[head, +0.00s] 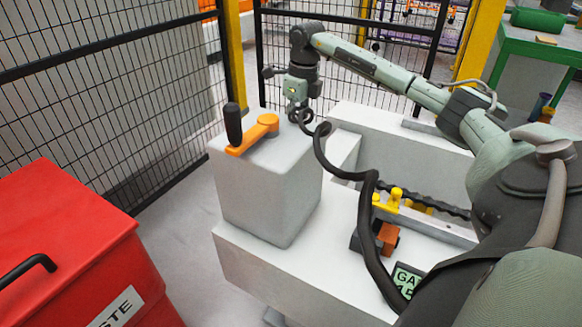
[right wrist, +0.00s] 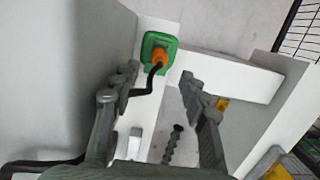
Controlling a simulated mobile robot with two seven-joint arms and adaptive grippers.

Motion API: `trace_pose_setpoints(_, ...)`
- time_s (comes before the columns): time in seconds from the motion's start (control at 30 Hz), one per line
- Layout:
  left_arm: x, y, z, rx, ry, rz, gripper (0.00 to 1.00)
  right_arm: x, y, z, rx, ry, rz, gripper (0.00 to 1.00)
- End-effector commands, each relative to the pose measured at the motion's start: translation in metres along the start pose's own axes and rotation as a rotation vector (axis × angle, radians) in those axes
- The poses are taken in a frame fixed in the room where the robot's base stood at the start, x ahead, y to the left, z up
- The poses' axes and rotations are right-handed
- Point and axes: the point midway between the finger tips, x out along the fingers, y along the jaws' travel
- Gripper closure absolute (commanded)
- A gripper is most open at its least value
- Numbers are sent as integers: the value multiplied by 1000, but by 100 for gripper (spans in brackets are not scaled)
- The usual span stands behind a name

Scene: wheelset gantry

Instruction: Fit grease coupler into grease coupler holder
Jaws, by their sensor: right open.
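The orange grease coupler (right wrist: 160,60) shows in the right wrist view at a green square part (right wrist: 150,42), which looks like the holder. The coupler overlaps the holder's face; I cannot tell how deep it sits. A black hose (right wrist: 153,80) bends down from it and passes behind a finger to the left. My right gripper (right wrist: 158,75) is open, its fingers apart on either side below the coupler, with nothing between them. In the head view my right gripper (head: 297,98) is at the back of the white block, and coupler and holder are not discernible there. My left gripper is out of view.
A white block (head: 265,195) carries an orange lever (head: 254,133) with a black handle. The black hose (head: 370,215) loops across the front. A red bin (head: 60,240) stands at left, mesh fencing (head: 100,100) behind. Yellow parts (head: 392,200) and a dark screw-like rod lie right.

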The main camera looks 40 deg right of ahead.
Motion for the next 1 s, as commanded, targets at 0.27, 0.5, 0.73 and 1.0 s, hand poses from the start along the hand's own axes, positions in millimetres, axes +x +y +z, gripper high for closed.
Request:
trace_pose_setpoints(0.27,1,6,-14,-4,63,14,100,28,0,0,-1,-1,1,56)
trace_pose_setpoints(0.5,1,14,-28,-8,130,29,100,61,1,0,-1,1,3,56)
trace_pose_setpoints(0.73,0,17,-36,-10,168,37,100,77,0,0,0,-2,1,56)
trace_pose_setpoints(1.0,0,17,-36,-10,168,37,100,77,0,0,-1,-2,1,67)
